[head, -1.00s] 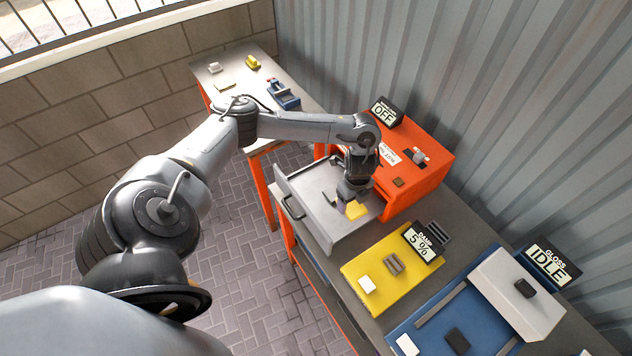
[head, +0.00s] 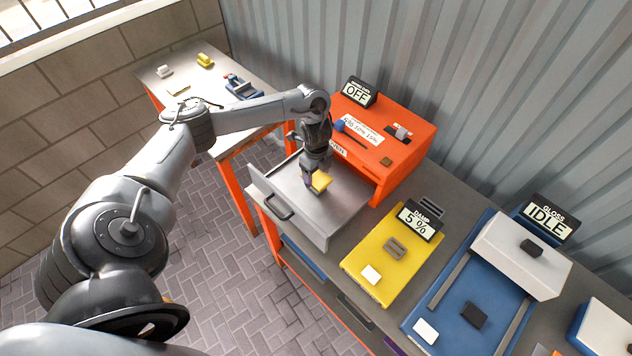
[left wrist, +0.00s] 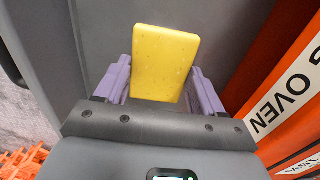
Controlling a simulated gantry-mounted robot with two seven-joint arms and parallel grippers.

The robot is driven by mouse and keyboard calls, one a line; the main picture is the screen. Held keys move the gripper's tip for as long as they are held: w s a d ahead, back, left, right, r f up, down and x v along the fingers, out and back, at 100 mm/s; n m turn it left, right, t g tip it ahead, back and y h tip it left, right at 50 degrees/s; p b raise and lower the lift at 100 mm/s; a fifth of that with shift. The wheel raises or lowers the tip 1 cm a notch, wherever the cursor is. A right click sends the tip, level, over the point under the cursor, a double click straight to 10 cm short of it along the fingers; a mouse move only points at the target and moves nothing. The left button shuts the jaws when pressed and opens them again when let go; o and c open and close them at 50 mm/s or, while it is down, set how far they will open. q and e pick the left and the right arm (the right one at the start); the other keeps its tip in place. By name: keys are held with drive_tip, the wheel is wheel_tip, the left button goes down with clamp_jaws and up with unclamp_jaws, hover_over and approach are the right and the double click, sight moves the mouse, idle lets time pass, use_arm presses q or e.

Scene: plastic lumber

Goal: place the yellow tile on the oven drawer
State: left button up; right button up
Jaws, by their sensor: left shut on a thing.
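The yellow tile (head: 322,181) is held in my left gripper (head: 314,186), over the pulled-out grey oven drawer (head: 343,214). In the left wrist view the tile (left wrist: 164,62) stands between the two purple fingers, and the gripper (left wrist: 161,85) is shut on it. The grey drawer surface lies behind the tile there; I cannot tell whether the tile touches it. The orange oven (head: 400,150) stands behind the drawer, with a display reading OFF. My right gripper is not in view.
A yellow damp meter (head: 372,258) reading 5 % stands right of the drawer. A blue gloss unit (head: 450,320) reading IDLE is further right. A side table (head: 170,75) at the back left holds a blue vise (head: 243,88) and small pieces.

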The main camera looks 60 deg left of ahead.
sight(316, 176)
use_arm(q)
drive_tip(key=shift+f, duration=1.8)
drive_tip(key=shift+f+b, duration=0.2)
drive_tip(key=shift+b, duration=0.1)
drive_tip(key=o, duration=1.1)
drive_tip(key=shift+c, duration=0.2)
drive_tip(key=shift+r, duration=0.1)
